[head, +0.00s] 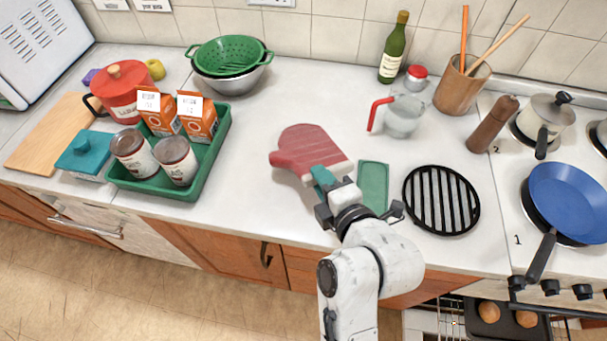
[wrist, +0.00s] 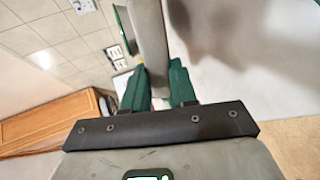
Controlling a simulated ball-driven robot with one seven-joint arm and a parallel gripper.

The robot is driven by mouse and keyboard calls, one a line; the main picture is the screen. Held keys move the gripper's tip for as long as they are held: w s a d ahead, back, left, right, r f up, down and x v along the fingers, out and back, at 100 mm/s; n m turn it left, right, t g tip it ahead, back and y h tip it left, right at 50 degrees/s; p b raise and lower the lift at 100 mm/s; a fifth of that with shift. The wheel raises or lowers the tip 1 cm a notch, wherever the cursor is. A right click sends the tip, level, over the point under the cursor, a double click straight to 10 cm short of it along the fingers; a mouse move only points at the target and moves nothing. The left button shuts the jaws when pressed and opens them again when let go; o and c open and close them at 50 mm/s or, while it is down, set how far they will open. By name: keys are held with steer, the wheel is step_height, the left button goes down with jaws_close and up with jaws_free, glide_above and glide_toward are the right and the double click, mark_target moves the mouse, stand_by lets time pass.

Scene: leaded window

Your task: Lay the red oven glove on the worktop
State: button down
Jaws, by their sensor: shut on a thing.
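The red oven glove (head: 305,146), with a cream cuff, is over the middle of the worktop (head: 250,150) in the head view. My gripper (head: 325,178) is shut on its cuff end, and the mitt points away to the back left. In the wrist view, my gripper's green fingers (wrist: 158,88) close on a pale, edge-on strip of the glove (wrist: 150,42). A shadow lies on the white surface beside it. The glove looks slightly raised, but I cannot tell whether any part touches the worktop. My fingers hide part of the cuff.
A green flat piece (head: 373,186) and a black round grate (head: 441,200) lie right of my gripper. A measuring jug (head: 402,117) stands behind. Clear worktop lies between tray and glove.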

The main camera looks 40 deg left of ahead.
steer(key=shift+f, duration=0.5)
steer(key=c, duration=1.1)
jaws_free()
steer(key=shift+o, duration=0.2)
steer(key=shift+d, duration=0.1)
steer(key=p+v, duration=0.1)
steer(key=v, duration=0.7)
steer(key=shift+p, duration=0.4)
step_height(320, 180, up, 7)
steer(key=s+d+p, duration=0.1)
steer(key=d+p, duration=0.1)
steer(key=p, duration=0.2)
steer(key=shift+d, duration=0.25)
